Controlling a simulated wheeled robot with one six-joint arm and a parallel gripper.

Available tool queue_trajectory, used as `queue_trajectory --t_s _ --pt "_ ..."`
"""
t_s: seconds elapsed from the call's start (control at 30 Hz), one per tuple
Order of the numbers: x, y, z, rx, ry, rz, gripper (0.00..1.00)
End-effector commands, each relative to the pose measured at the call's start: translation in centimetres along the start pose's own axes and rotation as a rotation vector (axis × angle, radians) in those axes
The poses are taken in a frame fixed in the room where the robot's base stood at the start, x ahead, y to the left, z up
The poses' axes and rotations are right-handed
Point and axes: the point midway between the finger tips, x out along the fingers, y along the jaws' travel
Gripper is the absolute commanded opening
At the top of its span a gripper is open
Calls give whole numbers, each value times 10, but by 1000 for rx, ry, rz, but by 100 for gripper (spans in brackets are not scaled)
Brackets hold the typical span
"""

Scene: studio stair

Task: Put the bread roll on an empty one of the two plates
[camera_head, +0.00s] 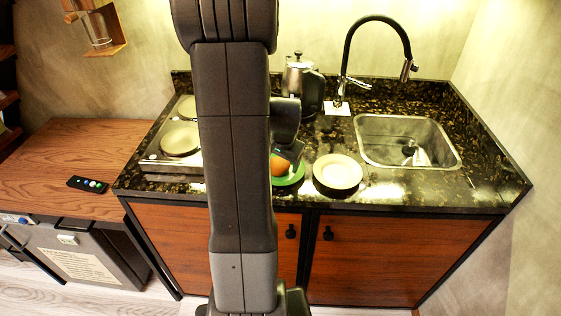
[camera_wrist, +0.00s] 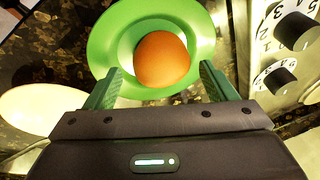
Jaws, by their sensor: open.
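The orange-brown bread roll (camera_wrist: 162,59) sits on the green plate (camera_wrist: 101,40) on the dark stone counter. In the head view the roll (camera_head: 279,166) and green plate (camera_head: 292,179) are partly hidden behind my arm. The white plate (camera_head: 338,172) lies just right of the green one and is empty; it also shows at the left of the wrist view (camera_wrist: 38,108). My gripper (camera_wrist: 160,68) is open over the green plate, with one green finger on each side of the roll in the picture. I see no grip on the roll.
A kettle (camera_head: 303,82) stands behind. A sink (camera_head: 405,140) with a black faucet (camera_head: 345,60) is at right.

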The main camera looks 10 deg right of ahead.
Motion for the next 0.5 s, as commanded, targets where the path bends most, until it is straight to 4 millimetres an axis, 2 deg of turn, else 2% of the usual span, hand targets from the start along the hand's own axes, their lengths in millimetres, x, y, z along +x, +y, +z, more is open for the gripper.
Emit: queue_trajectory --t_s 0.5 --pt "-87 0 -1 1 5 -2 78"
